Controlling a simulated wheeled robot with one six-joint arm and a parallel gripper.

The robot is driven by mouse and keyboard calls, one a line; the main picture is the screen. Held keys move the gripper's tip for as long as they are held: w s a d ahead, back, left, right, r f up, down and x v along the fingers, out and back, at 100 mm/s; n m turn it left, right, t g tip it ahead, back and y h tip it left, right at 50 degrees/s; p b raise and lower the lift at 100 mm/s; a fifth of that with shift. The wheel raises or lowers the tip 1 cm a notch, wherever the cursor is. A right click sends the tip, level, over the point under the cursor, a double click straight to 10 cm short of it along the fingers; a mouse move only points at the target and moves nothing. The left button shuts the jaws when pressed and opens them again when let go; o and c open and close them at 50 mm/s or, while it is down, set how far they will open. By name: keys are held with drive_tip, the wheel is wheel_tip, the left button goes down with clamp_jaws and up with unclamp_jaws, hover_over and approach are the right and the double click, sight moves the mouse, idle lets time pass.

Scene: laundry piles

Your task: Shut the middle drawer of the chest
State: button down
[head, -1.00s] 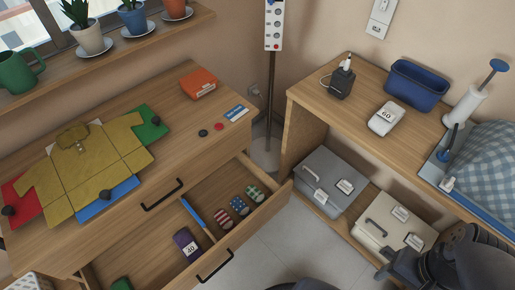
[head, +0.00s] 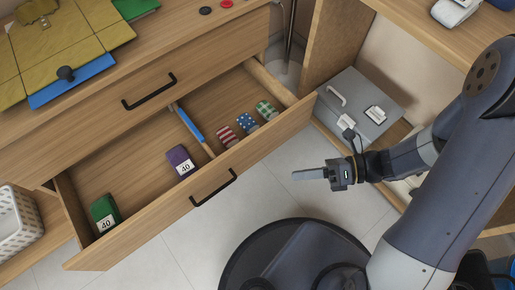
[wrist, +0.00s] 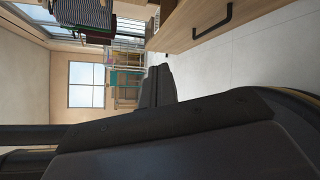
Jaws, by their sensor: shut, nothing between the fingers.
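The middle drawer (head: 150,228) of the wooden chest stands pulled out in the head view. Its black bar handle (head: 213,188) is on the front panel. Inside lie a green box (head: 105,212) and a purple box (head: 181,160), both marked 40, a blue divider strip (head: 190,124) and several rolled patterned cloths (head: 247,122). My gripper (head: 308,174) is shut and empty, in front of the drawer's right part and apart from it, pointing left. In the wrist view a wooden front with a dark handle (wrist: 224,22) shows at upper right.
The closed drawer above has a black handle (head: 148,91). A grey case (head: 362,105) sits on the low shelf at right. A white basket (head: 18,225) is at lower left. Tiled floor (head: 180,255) is clear before the drawer.

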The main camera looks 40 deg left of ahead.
drive_tip(key=a+f+m+y+b, duration=0.3)
drive_tip(key=a+f+m+b, duration=0.3)
drive_tip(key=f, duration=0.4)
drive_tip(key=m+b, duration=0.2)
drive_tip(key=b, duration=0.2)
approach(227, 157)
drive_tip(key=shift+t+y, duration=0.3)
drive_tip(key=shift+y, duration=0.1)
drive_tip(key=s+a, duration=0.1)
drive_tip(key=s, duration=0.1)
drive_tip(key=s+a, duration=0.2)
drive_tip(key=shift+a+f, duration=0.2)
drive_tip(key=shift+f, duration=0.15)
drive_tip(key=shift+w+a+r, duration=0.15)
drive_tip(key=shift+a, duration=0.4)
drive_tip(key=shift+a, duration=0.15)
